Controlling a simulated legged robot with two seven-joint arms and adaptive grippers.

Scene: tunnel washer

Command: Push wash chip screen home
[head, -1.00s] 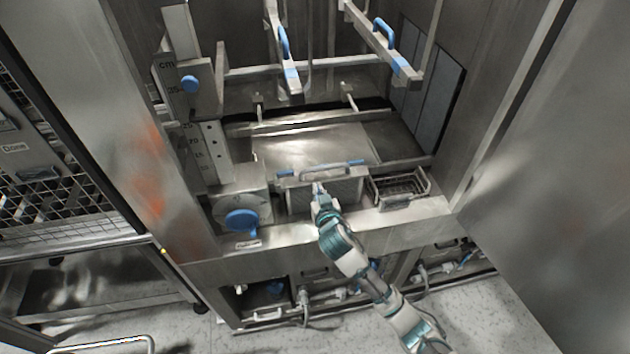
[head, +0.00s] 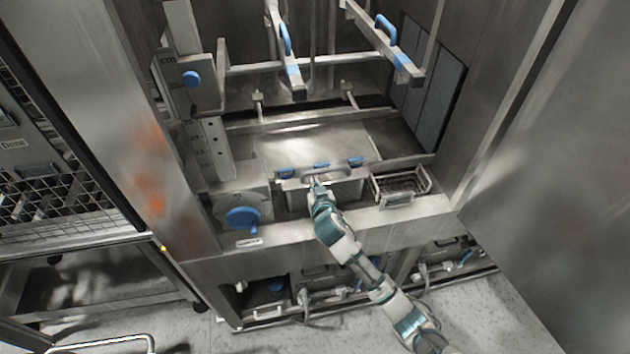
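The wash chip screen, which I take to be the grey metal unit with the slotted handle (head: 345,188), sits in the middle bay at the front sill of the washer chamber. Blue tabs (head: 287,172) line its top edge. A dark gap shows at its lower left. My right gripper (head: 317,184) is at the front of the screen, by the handle, and appears to touch it. The fingers are too small to tell open from shut. My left gripper is not in view.
A small wire basket (head: 400,186) sits to the right of the screen. A round blue knob (head: 242,217) stands to the left. Metal rails with blue handles (head: 386,34) hang above. The steel sill (head: 385,216) runs below, and a large panel (head: 560,160) stands at right.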

